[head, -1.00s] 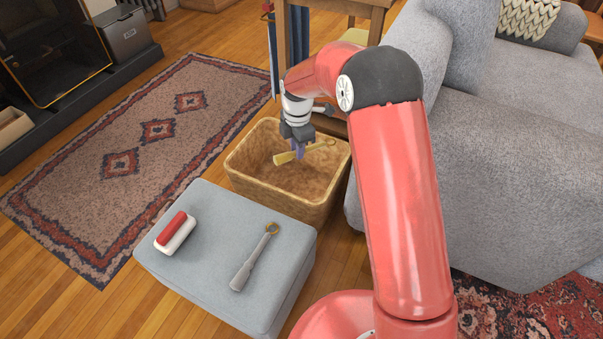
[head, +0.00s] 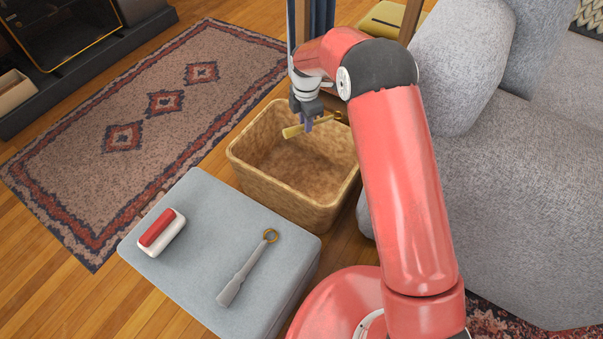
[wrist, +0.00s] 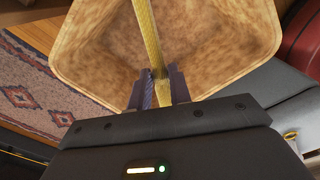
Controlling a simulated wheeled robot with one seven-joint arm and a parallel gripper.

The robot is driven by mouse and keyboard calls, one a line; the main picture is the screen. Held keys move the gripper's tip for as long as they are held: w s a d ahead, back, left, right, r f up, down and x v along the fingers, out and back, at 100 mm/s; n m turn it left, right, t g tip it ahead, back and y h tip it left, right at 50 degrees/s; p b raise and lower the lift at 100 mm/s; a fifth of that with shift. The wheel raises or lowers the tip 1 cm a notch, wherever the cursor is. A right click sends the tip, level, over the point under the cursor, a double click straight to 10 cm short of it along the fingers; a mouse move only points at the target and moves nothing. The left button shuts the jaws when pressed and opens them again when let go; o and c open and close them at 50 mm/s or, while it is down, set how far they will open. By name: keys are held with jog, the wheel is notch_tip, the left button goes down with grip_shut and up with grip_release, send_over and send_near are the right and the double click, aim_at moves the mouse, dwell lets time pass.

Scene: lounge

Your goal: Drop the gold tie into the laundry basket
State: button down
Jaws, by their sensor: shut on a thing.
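My gripper (head: 308,123) is shut on the gold tie (head: 293,131) and holds it over the laundry basket (head: 262,177). The tie is a narrow gold strip with a ring at its right end in the head view. In the wrist view the gold tie (wrist: 148,35) runs up from between the fingers of my gripper (wrist: 160,88), across the basket opening. The basket (wrist: 262,35) is tan, woven-looking and open-topped. The part of its floor that shows looks empty. My gripper and arm hide part of its far right rim.
A grey ottoman (head: 190,235) stands in front of the basket. On it lie a grey tie with a ring (head: 243,272) and a red-and-white brush-like object (head: 161,233). A grey sofa (head: 510,200) stands at right. A patterned rug (head: 150,130) lies left.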

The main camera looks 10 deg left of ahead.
jog(key=shift+f+b, duration=0.65)
jog(key=shift+f, duration=0.8)
jog(key=c, duration=1.2)
grip_release()
jog(key=shift+r, duration=0.1)
notch_tip(320, 180, up, 8)
jog(key=shift+f+p, duration=0.15)
jog(key=shift+p, duration=0.45)
